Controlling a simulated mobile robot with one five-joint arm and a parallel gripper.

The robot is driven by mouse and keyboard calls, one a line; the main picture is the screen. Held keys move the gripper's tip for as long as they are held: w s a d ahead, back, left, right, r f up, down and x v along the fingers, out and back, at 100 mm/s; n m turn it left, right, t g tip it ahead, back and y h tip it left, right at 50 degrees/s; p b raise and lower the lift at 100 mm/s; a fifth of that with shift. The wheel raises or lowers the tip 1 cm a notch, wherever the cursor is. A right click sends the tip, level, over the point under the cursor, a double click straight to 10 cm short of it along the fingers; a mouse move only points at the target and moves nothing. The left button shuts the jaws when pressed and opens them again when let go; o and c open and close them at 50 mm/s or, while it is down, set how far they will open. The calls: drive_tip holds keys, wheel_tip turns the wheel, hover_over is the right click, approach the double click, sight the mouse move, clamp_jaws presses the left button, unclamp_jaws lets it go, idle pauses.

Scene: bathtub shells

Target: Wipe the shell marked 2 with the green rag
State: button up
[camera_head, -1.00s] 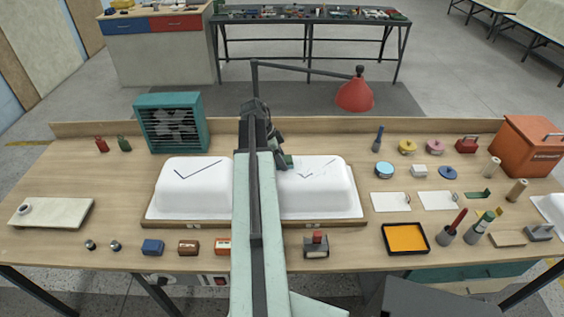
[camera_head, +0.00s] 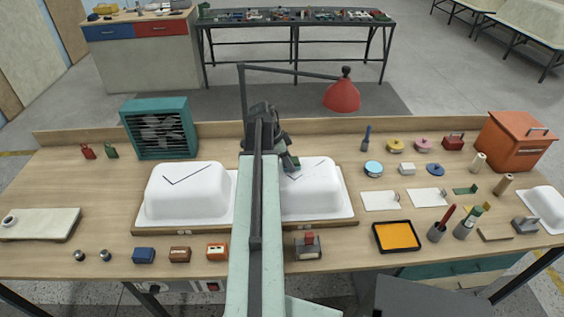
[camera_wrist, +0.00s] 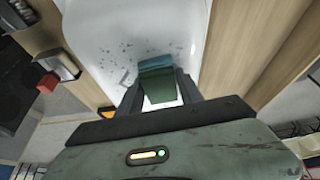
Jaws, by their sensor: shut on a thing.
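Two white bathtub shells lie upside down side by side on the bench: a left shell (camera_head: 187,191) and a right shell (camera_head: 318,190). Each carries a dark check-like line on top; I cannot read a number 2 on either. My gripper (camera_head: 287,161) is over the far left part of the right shell. In the wrist view my gripper (camera_wrist: 159,92) is shut on the green rag (camera_wrist: 156,80), which is at the white shell surface; whether it presses there is hard to tell. Dark specks show on the shell around the rag. My arm hides the gap between the shells.
A teal fan box (camera_head: 160,128) stands behind the left shell. A red lamp (camera_head: 342,95) hangs behind the right shell. Small blocks line the front edge.

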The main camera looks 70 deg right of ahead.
sight(330, 165)
drive_tip(key=shift+s+d, duration=0.5)
drive_tip(key=shift+s, duration=0.65)
drive_tip(key=shift+s+d, duration=0.45)
drive_tip(key=shift+s, duration=0.65)
drive_tip(key=shift+s+d, duration=0.5)
drive_tip(key=shift+s, duration=0.65)
drive_tip(key=shift+s+d, duration=0.3)
drive_tip(key=shift+s, duration=0.5)
drive_tip(key=shift+s+d, duration=0.25)
drive_tip(key=shift+s, duration=0.55)
drive_tip(key=shift+s+d, duration=0.35)
drive_tip(key=shift+s, duration=0.45)
drive_tip(key=shift+s+d, duration=0.35)
drive_tip(key=shift+s, duration=0.45)
wheel_tip(330, 165, up, 6)
drive_tip(key=p, duration=0.6)
wheel_tip(330, 165, up, 3)
drive_tip(key=p, duration=0.3)
